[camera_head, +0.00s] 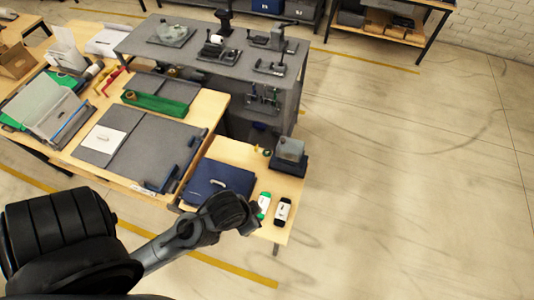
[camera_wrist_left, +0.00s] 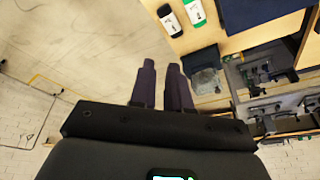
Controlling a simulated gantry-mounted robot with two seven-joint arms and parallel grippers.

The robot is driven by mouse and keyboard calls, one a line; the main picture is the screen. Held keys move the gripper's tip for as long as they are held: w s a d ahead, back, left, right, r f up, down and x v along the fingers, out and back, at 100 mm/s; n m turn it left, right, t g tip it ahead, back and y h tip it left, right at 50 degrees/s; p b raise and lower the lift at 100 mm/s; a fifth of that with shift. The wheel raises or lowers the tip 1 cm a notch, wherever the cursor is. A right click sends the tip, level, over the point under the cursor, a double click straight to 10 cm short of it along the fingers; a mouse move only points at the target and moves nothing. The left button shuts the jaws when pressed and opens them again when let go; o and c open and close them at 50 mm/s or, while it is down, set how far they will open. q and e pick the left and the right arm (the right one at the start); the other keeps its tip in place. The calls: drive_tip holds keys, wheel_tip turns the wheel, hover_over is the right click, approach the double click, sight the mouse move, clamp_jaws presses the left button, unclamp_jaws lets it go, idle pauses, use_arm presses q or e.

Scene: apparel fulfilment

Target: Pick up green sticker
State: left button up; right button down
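The green sticker item (camera_head: 264,204), a small green and white piece, lies on the low wooden table beside a black item with a white label (camera_head: 282,211). In the left wrist view the green item (camera_wrist_left: 195,12) is at the top edge, partly cut off, with the black item (camera_wrist_left: 170,20) to its left. My left gripper (camera_head: 248,219) is just left of the green item in the head view, and its height above the table is hard to tell. Its fingers (camera_wrist_left: 162,66) stand apart with nothing between them. My right gripper is not in view.
A dark blue folded piece (camera_head: 217,178) lies on the same table, left of the green item. A grey block on a dark base (camera_head: 289,151) stands at the back of that table. A grey workbench (camera_head: 215,60) with fixtures is behind. Open floor lies right.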

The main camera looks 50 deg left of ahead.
use_arm(q)
drive_tip(key=o, duration=0.8)
